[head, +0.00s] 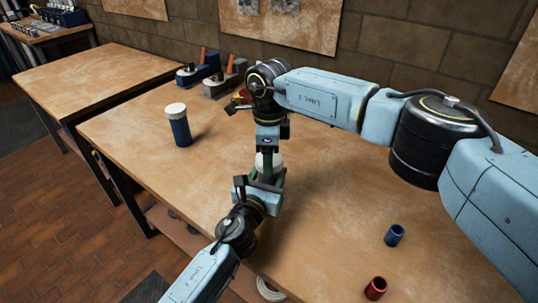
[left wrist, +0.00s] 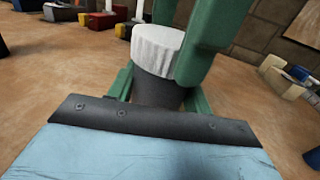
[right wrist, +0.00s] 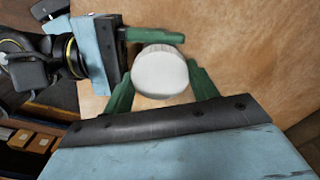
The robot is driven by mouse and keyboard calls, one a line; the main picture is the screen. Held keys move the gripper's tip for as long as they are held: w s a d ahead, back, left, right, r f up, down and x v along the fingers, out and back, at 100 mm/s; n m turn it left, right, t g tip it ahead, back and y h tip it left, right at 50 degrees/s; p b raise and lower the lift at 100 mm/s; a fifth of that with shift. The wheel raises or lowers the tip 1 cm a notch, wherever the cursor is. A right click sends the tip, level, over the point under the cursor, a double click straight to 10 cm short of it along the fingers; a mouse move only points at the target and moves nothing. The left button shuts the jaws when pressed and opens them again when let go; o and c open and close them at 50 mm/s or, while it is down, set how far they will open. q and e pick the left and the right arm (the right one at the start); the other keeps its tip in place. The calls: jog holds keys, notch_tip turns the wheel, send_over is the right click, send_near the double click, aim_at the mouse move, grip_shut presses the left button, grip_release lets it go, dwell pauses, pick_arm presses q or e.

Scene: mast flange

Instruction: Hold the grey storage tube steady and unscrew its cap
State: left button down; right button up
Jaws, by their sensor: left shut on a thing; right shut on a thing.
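The grey storage tube (left wrist: 157,93) stands upright with a ribbed white cap (left wrist: 157,46) on top. My left gripper (head: 266,180) is shut on the dark tube body, below the cap, as the left wrist view shows. My right gripper (head: 268,155) comes down from above with its green fingers on both sides of the cap, shut on it. The right wrist view looks down on the round cap (right wrist: 160,72) between those fingers. In the head view the tube is mostly hidden by the grippers and only part of the cap shows.
A blue tube with a white cap (head: 178,124) stands to the left on the table (head: 330,205). A small blue cup (head: 394,235) and a red cup (head: 375,288) sit at right front. Blue and grey objects stand along the back. The left table (head: 95,75) has a clear top.

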jog(key=n, duration=0.7)
jog(key=shift+n, duration=0.4)
jog(key=n, duration=0.3)
jog(key=shift+n, duration=0.4)
jog(key=n, duration=0.4)
jog(key=shift+n, duration=0.3)
jog(key=shift+r, duration=0.2)
jog(key=shift+r, duration=0.95)
jog(key=shift+r, duration=0.1)
